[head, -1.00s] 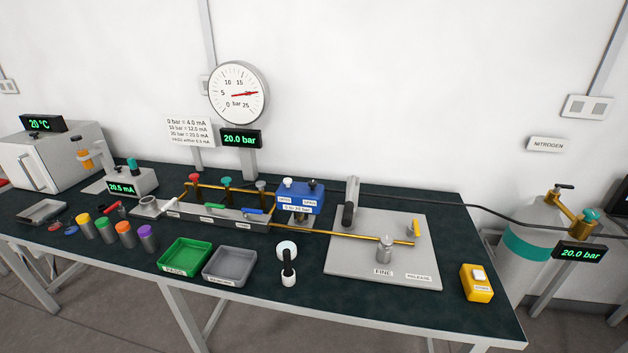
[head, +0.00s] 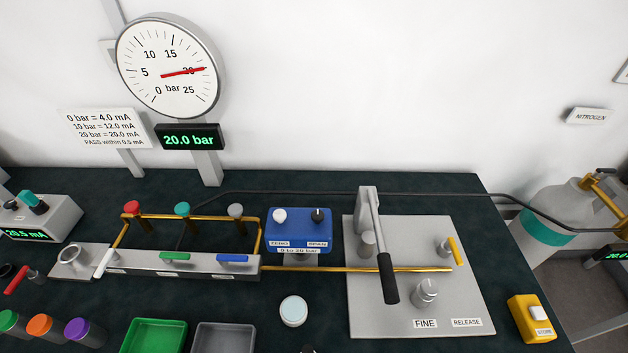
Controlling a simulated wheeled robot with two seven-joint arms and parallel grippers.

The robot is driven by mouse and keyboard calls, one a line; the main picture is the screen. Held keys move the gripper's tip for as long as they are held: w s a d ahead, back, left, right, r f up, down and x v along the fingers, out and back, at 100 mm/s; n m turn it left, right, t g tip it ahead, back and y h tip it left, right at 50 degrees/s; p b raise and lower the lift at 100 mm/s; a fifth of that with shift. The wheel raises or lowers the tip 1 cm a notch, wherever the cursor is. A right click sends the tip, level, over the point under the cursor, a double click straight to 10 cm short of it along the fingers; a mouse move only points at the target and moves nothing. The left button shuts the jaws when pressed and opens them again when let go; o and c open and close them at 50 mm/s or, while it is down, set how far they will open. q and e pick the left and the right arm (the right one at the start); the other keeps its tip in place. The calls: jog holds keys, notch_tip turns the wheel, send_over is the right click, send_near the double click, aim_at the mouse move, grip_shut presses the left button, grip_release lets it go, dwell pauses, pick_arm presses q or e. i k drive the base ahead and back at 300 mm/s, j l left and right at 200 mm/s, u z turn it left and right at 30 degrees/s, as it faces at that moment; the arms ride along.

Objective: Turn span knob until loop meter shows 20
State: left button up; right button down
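The blue transmitter box (head: 298,232) stands right of the manifold, with a label reading 0 to 20 bar. Its black span knob (head: 317,215) is on the top right, above the SPAN label. A white zero knob (head: 280,216) is on the top left. The loop meter (head: 25,235) is a grey box at the left edge, partly cut off; its green display reads 20.5 mA.
A dial gauge (head: 170,68) points near 20; the display (head: 190,138) below it reads 20.0 bar. The brass-piped manifold (head: 185,262) lies left of the transmitter. The pump plate (head: 375,315) with its black-gripped lever (head: 387,278) stands close on the right. A round white-topped item (head: 293,311) is in front.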

aim_at(317, 216)
jog(key=k+j+u, duration=0.1)
jog(key=k+u, duration=0.3)
jog(key=k+j+u, duration=0.15)
jog(key=u, duration=0.2)
jog(key=k+j+u, duration=0.25)
jog(key=u, duration=0.15)
jog(key=k+j+u, duration=0.2)
jog(key=u, duration=0.15)
jog(key=j, duration=0.1)
